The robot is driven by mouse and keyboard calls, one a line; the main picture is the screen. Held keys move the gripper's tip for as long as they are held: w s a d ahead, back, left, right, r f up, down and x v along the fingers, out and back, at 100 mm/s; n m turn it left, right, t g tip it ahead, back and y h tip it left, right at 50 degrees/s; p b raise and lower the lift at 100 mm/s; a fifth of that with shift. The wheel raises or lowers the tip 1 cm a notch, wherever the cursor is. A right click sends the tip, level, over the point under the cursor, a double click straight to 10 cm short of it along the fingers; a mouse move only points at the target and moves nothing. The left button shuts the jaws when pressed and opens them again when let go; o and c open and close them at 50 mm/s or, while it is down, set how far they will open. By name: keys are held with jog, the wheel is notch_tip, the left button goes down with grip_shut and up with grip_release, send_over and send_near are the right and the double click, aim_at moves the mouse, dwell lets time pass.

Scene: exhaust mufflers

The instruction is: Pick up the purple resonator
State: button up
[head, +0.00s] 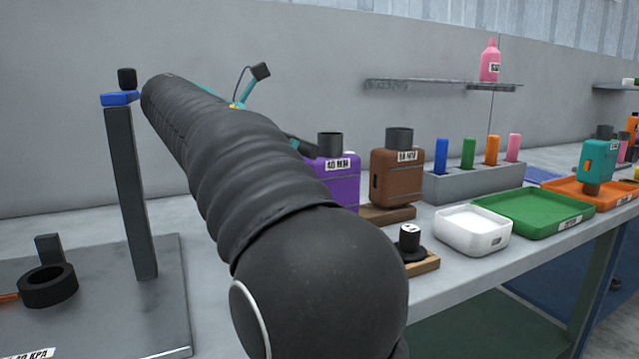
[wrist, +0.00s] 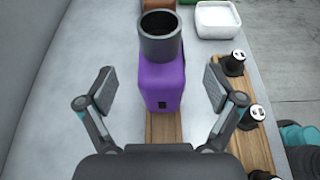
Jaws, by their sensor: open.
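The purple resonator (head: 338,180) is a purple box with a dark cylindrical neck on top and a label reading "40". In the head view my dark arm partly covers its left side. In the wrist view the purple resonator (wrist: 162,80) stands on a wooden strip (wrist: 163,128), its dark round opening toward the camera. My gripper (wrist: 160,90) is open, with one finger to the left and one to the right of the resonator. A gap shows on both sides, and no contact is visible. In the head view my arm hides most of the gripper.
A brown box with a dark neck (head: 397,176) stands just right of the purple one. Dark knobs (wrist: 234,63) on a wooden strip lie to the right in the wrist view. A white tray (head: 472,240) and a green tray (head: 530,222) are farther right.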

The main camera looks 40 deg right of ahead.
aim_at(333, 155)
jog(key=b+x, duration=0.1)
jog(key=x, duration=0.6)
jog(key=shift+s+d+f, duration=0.1)
jog(key=shift+d, duration=0.05)
grip_shut()
jog(key=shift+r, duration=0.2)
notch_tip(333, 155, up, 10)
jog(key=shift+f+p, duration=0.1)
jog(key=shift+p, duration=1.1)
